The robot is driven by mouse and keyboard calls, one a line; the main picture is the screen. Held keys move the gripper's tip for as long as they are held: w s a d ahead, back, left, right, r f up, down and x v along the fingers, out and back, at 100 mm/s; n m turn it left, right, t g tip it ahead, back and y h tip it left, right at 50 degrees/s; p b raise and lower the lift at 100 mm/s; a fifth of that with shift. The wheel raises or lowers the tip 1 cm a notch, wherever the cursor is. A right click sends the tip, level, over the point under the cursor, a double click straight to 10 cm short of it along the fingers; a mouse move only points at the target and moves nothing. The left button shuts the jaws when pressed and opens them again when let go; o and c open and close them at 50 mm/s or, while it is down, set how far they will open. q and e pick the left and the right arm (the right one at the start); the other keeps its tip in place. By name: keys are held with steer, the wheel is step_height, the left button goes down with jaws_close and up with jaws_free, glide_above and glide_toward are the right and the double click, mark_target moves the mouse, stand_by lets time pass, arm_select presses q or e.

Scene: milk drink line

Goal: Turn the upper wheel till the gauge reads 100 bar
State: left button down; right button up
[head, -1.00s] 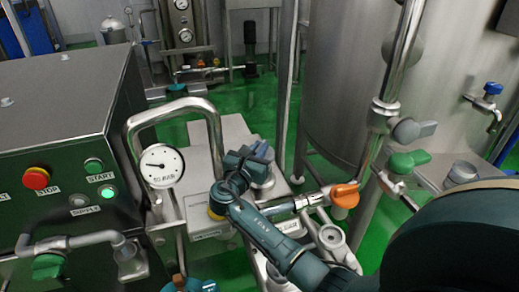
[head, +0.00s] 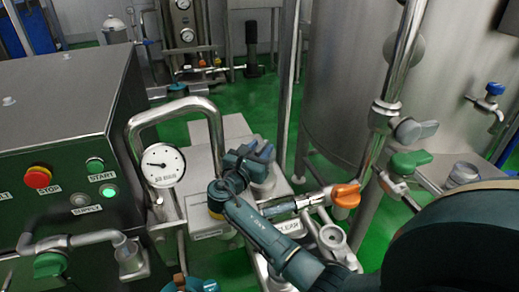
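The round white gauge (head: 163,165) stands on the pipework left of centre. Its dark needle points left; the scale is too small to read. My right arm comes in from the lower right, and its gripper (head: 259,155) is over a short metal cylinder (head: 263,187) on the steel block. The upper wheel cannot be made out clearly there; the gripper and wrist cover that spot. I cannot tell whether the fingers touch it or are open or shut.
A bent steel pipe (head: 174,104) arches behind the gauge. The dark control box (head: 70,115) with a red stop button (head: 37,177) is at left. An orange valve handle (head: 345,195) and a green one (head: 408,163) are right of my wrist. A large tank (head: 345,80) stands behind.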

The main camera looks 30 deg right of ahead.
steer(key=shift+a, duration=0.1)
steer(key=v, duration=1.3)
steer(key=shift+s, duration=0.1)
steer(key=shift+o, duration=0.6)
stand_by(2.2)
